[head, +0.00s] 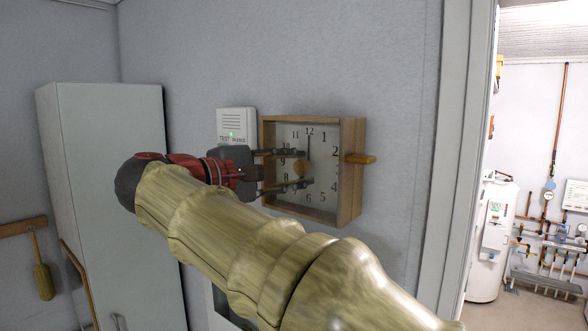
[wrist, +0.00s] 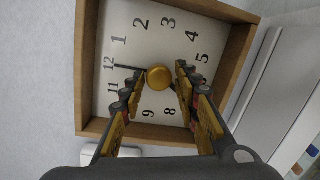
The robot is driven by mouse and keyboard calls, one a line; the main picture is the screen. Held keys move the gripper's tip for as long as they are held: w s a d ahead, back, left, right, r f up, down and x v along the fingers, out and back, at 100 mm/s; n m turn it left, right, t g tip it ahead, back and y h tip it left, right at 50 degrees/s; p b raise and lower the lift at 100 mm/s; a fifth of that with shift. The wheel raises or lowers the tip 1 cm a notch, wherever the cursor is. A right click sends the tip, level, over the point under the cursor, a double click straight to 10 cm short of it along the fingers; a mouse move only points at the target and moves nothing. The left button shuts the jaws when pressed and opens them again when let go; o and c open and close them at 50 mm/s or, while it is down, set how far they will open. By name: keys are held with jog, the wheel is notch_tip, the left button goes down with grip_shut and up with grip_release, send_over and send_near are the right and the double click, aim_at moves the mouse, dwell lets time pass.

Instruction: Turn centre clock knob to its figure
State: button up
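The clock (head: 350,190) is a wooden box case with a white numbered face on the wall. It also shows in the wrist view (wrist: 88,60), turned so that 12 is at the left. The round golden centre knob (wrist: 158,77) sits at the middle of the face; in the head view the knob (head: 300,169) shows between my fingers. One dark hand points at 12. Another dark piece shows beside the knob, partly behind a finger. My gripper (head: 306,168) is open, one finger either side of the knob, with gaps visible in the wrist view (wrist: 160,69).
An orange-brown handle (head: 360,158) sticks out from the clock's right side. A white box (head: 235,123) with a green light is on the wall to its left. A tall pale cabinet (head: 110,200) stands at left. A doorway opens at right onto a white tank (head: 493,240).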

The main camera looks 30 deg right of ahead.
jog(key=shift+o, duration=1.2)
jog(key=shift+a+r, duration=0.1)
jog(key=v, duration=1.1)
jog(key=shift+a, duration=0.4)
jog(key=shift+s, duration=0.1)
